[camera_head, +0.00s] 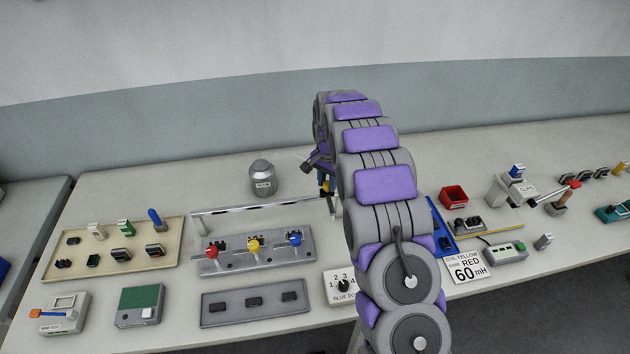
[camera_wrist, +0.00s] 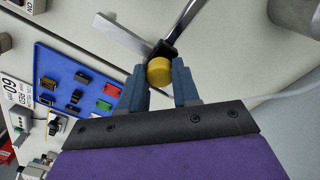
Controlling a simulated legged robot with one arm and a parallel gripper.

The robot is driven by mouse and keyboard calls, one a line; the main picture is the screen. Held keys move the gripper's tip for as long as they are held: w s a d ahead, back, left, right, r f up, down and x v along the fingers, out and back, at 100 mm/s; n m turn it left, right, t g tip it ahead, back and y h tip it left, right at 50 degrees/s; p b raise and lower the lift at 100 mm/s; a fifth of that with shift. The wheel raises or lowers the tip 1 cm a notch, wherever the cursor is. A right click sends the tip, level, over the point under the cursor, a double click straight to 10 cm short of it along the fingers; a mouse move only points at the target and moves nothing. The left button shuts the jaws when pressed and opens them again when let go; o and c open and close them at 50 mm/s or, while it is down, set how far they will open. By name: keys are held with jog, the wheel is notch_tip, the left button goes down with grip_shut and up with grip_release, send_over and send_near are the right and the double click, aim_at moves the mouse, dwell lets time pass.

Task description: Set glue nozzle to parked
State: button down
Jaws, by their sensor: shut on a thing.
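My gripper (camera_wrist: 160,85) has its blue fingers closed on either side of a yellow round knob (camera_wrist: 159,71) in the wrist view. The knob sits at a dark bracket (camera_wrist: 164,50), where a light flat bar (camera_wrist: 123,37) and a shiny metal arm (camera_wrist: 186,22) meet. I cannot tell for sure which part is the glue nozzle. In the head view my gripper (camera_head: 325,184) is mostly hidden behind my arm, near the right end of a long metal rail (camera_head: 262,208). A grey glue pot (camera_head: 264,179) stands behind the rail.
A panel with red, yellow and blue knobs (camera_head: 255,250) lies in front of the rail. A glue dial (camera_head: 343,285) stands nearer the front. A beige tray of connectors (camera_head: 175,226) is at left. A blue tray (camera_wrist: 62,70) and red bin (camera_head: 453,197) are at right.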

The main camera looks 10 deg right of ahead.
jog(key=shift+w+d+r, duration=0.1)
jog(key=c, duration=1.3)
grip_release()
jog(key=o, duration=0.5)
jog(key=shift+d, duration=0.25)
jog(key=shift+a+r, duration=0.15)
notch_tip(320, 180, up, 17)
jog(key=p, duration=0.1)
jog(key=shift+p, duration=0.4)
